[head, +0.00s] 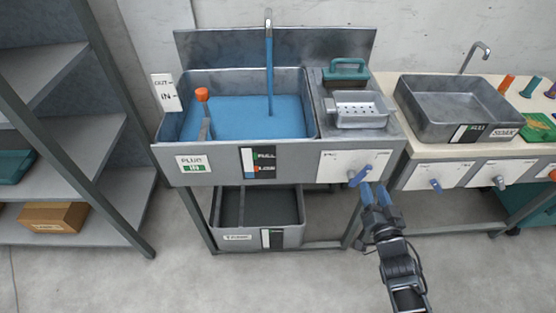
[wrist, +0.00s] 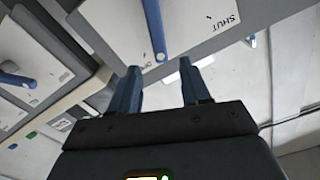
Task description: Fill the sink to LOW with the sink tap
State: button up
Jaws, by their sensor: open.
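The sink (head: 300,95) holds blue water (head: 235,118). A blue stream (head: 270,75) runs from the tall tap (head: 268,18) into it. The FULL/LOW gauge (head: 258,162) is on the sink's front; its exact reading is too small to tell. A blue tap lever (head: 360,176) sits on a white plate at the front right. My gripper (head: 374,187) is open and empty just below and right of the lever. In the wrist view, the lever (wrist: 154,28) has its round end just beyond and between my open fingertips (wrist: 159,68); SHUT is printed right of it. No contact is visible.
An orange-topped plug handle (head: 202,96) stands in the sink's left; its sign (head: 193,164) reads PLUG IN. A tray (head: 260,236) sits below. Right are a SOAK basin (head: 455,105) and other levers (head: 436,184). Shelves (head: 80,215) stand left. The front floor is clear.

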aim_at(366, 174)
dwell(0.7)
jog(key=b, duration=0.9)
jog(key=w+b, duration=0.1)
jog(key=b, duration=0.9)
jog(key=shift+w+a+f, duration=0.15)
jog(key=shift+f, duration=0.1)
jog(key=w, duration=0.6)
jog(key=shift+w+f, duration=0.1)
jog(key=shift+w, duration=0.25)
